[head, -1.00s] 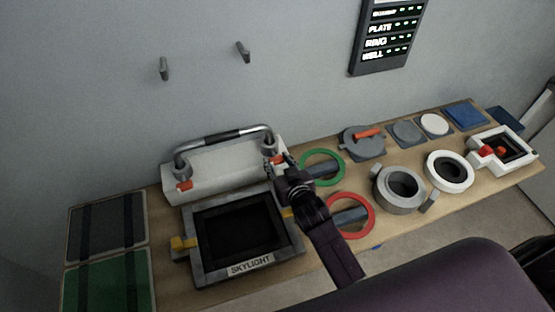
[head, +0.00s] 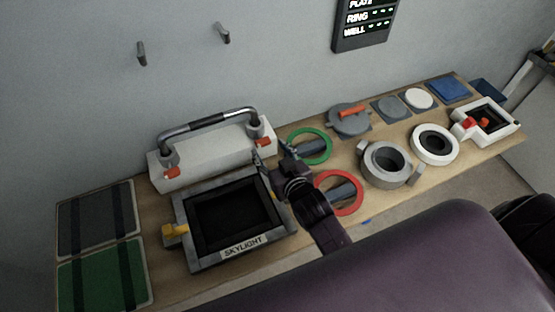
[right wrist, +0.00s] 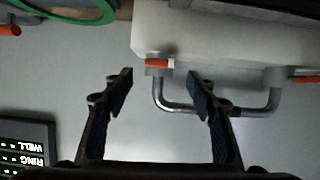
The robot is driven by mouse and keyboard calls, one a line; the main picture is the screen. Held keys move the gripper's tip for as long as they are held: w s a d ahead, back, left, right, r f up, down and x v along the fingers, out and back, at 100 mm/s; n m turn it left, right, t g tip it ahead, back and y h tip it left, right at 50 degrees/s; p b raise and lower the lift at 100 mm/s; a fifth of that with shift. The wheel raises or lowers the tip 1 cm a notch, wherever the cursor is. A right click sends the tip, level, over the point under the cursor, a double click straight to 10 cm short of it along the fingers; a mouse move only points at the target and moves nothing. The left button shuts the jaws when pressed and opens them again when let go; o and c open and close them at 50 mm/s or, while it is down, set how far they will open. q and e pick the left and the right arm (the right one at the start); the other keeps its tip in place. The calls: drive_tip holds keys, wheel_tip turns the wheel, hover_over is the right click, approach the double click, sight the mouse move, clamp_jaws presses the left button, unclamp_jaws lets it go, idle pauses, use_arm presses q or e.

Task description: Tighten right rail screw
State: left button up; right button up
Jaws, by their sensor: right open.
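The metal rail (head: 208,122) with a black grip stands on a white block (head: 215,154) at the back of the bench. The right rail screw (head: 263,142) has an orange head at the foot of the rail's right post. The left screw (head: 171,173) is also orange. My right gripper (head: 277,164) is open and empty, short of the right screw. In the right wrist view, which is turned over, the right screw (right wrist: 158,63) shows beyond the gap between the fingertips (right wrist: 161,80), apart from them. My left gripper is not in view.
The skylight frame (head: 184,225) with a yellow latch lies in front of the block. Green (head: 329,149) and red (head: 357,203) rings lie right of my gripper. Grey and green panels (head: 62,290) lie at left. A lit status board (head: 365,45) hangs on the wall.

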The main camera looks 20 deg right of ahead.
drive_tip(key=v, duration=0.6)
drive_tip(key=shift+s, duration=0.3)
drive_tip(key=shift+r, duration=0.1)
